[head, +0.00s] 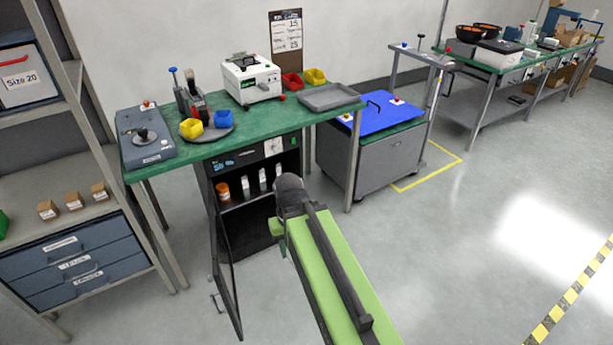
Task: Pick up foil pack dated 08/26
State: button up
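No foil pack with a readable 08/26 date can be made out in the head view. Three small brown packs with pale labels, a left one (47,210), a middle one (74,201) and a right one (99,191), stand on the left shelf; their print is too small to read. An orange container (223,191) and several pale bottles stand inside the open dark cabinet (257,225) under the green bench. My green arm reaches up from the bottom centre in front of the cabinet. My gripper's fingers do not show beyond the arm's dark end.
The cabinet door (226,265) stands open towards me, left of my arm. The green bench (212,150) carries devices, small bins and a grey tray (328,97). A blue-topped cart (375,150) is at right. Open floor (450,260) lies right of my arm.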

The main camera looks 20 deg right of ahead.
aim_at(275, 166)
jog(key=i, duration=1)
jog(key=z, duration=0.1)
